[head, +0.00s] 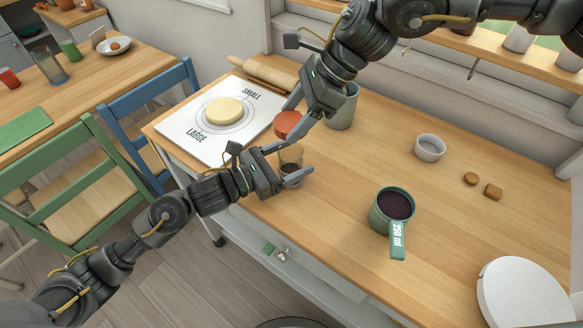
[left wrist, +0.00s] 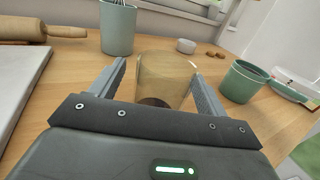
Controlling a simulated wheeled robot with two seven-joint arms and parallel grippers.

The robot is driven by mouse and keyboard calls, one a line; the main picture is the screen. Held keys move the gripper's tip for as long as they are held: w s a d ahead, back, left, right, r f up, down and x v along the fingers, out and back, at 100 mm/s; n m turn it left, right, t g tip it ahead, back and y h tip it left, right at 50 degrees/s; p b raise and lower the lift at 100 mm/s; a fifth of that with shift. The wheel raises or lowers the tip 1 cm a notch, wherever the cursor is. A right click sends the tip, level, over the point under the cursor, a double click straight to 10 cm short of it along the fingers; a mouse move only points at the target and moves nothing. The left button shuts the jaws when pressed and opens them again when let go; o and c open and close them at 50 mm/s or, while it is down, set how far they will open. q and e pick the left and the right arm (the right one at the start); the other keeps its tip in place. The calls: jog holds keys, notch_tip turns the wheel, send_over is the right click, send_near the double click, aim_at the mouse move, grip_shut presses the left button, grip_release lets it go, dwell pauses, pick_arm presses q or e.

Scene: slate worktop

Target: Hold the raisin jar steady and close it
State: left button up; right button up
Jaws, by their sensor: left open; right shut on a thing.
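The raisin jar (head: 291,155) is clear, with dark contents low inside, and stands on the wooden worktop; in the left wrist view the jar (left wrist: 166,72) stands between the fingers. My left gripper (head: 287,163) is open, one finger on each side of the jar; it also shows in the left wrist view (left wrist: 158,78). My right gripper (head: 297,120) is shut on the orange-red lid (head: 286,124) and holds it over the jar. The lid looks above the rim, but the gap is hard to judge. The lid is out of the left wrist view.
A grey-green crock (head: 343,108) stands close behind my right gripper. A white board (head: 183,137) with dough and a rolling pin (head: 264,74) lie left. A green 250 ml measuring cup (head: 381,218), a white ramekin (head: 430,148) and two brown pieces (head: 492,191) are right. The middle is clear.

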pick_arm(q)
jog(key=shift+w+d, duration=0.1)
jog(key=shift+d, duration=0.05)
pick_arm(e)
jog(key=shift+d, duration=0.1)
pick_arm(q)
jog(key=shift+d, duration=0.1)
jog(key=shift+s+r, duration=0.1)
jog(key=shift+s, duration=0.15)
pick_arm(e)
jog(key=shift+s+r, duration=0.15)
jog(key=shift+s, duration=0.15)
pick_arm(q)
jog(key=shift+w, duration=0.1)
jog(key=c, duration=0.7)
pick_arm(e)
jog(key=shift+w, duration=0.15)
pick_arm(q)
jog(key=c, duration=0.8)
pick_arm(e)
send_over(295, 145)
jog(key=s, duration=0.2)
jog(key=shift+s+f, duration=0.1)
jog(key=shift+f, duration=2.4)
jog(key=shift+f, duration=0.1)
jog(key=shift+f, duration=0.8)
jog(key=shift+f, duration=0.5)
